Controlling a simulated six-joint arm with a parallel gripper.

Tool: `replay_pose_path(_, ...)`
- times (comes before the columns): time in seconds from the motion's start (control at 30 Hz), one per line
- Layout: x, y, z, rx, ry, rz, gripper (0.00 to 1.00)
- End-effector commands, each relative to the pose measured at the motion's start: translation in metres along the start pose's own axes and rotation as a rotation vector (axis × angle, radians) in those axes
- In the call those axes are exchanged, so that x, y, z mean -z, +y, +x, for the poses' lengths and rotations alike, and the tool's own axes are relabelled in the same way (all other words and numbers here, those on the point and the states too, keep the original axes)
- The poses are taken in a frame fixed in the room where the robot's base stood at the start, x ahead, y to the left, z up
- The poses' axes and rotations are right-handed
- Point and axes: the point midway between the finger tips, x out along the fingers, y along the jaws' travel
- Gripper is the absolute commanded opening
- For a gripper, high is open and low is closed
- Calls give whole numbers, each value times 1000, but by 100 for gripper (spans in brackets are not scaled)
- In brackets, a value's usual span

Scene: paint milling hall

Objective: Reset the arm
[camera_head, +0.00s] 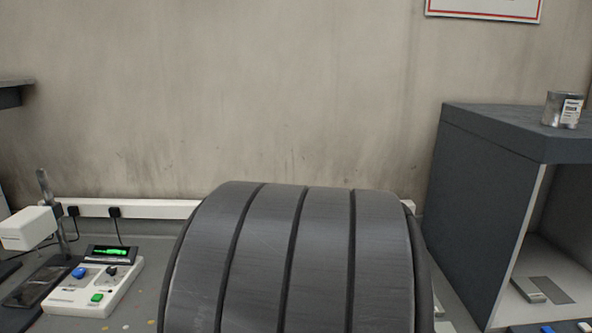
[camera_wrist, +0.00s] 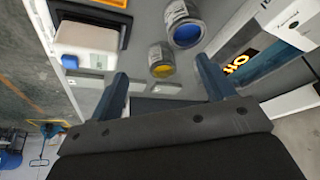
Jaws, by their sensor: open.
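My gripper (camera_wrist: 162,92) shows in the wrist view with its two dark blue-grey fingers wide apart. It is open, and nothing is between the fingertips except the view of the grey surface beyond. In the head view a large dark ribbed rounded body fills the lower middle, and my gripper cannot be made out there. Beyond the fingers in the wrist view are a can with blue contents (camera_wrist: 184,27) and a can with yellow contents (camera_wrist: 161,62). Neither is touched by the fingers as far as I can see.
A white control box (camera_head: 95,285) with a green display stands at left, beside a stand with a white head (camera_head: 30,228). A dark grey cabinet (camera_head: 480,200) at right carries a metal can (camera_head: 563,110).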

Motion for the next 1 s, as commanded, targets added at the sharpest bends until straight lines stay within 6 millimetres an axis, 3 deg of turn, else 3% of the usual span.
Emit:
replay_pose_path(0.5,95,-37,16,-54,1,124,75)
replay_pose_path(1.0,180,-54,41,-104,0,243,75)
